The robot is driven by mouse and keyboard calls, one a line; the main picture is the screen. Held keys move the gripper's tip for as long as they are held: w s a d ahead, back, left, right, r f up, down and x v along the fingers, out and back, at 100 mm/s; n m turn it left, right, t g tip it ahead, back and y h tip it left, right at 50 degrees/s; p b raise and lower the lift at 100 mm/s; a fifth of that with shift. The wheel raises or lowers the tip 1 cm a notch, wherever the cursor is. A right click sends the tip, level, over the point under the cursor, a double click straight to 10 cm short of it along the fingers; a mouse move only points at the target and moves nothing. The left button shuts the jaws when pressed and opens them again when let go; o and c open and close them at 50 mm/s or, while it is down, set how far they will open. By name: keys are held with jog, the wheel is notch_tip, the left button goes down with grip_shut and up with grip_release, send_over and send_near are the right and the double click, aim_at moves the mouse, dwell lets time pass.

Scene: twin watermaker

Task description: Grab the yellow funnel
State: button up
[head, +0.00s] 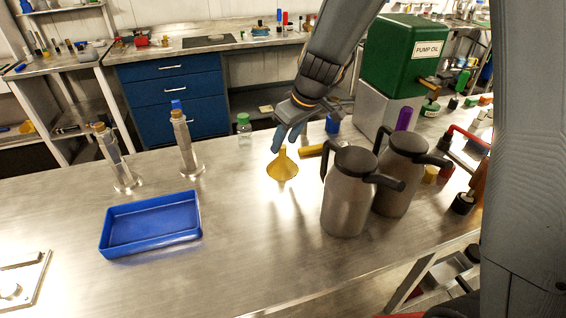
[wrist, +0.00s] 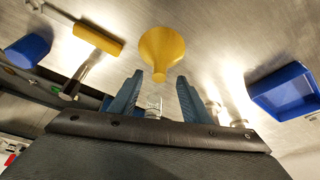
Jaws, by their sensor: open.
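The yellow funnel (head: 283,168) stands on the steel bench with its wide mouth down and its narrow spout up. My gripper (head: 288,138) is above it, pointing down, with its blue fingers near the spout. In the wrist view the funnel (wrist: 162,52) lies just beyond the fingertips, with its spout end toward the gap between them. My gripper (wrist: 158,78) is open and empty there. I cannot tell from the head view whether a finger touches the spout.
Two steel jugs (head: 348,205) with black lids stand right of the funnel. A yellow-handled tool (head: 312,150) lies behind it. A green pump oil box (head: 405,55) stands behind. The bench in front is clear.

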aim_at(283, 147)
jog(key=shift+p+x, duration=0.3)
jog(key=shift+x, duration=1.55)
jog(key=shift+d, duration=0.15)
grip_shut()
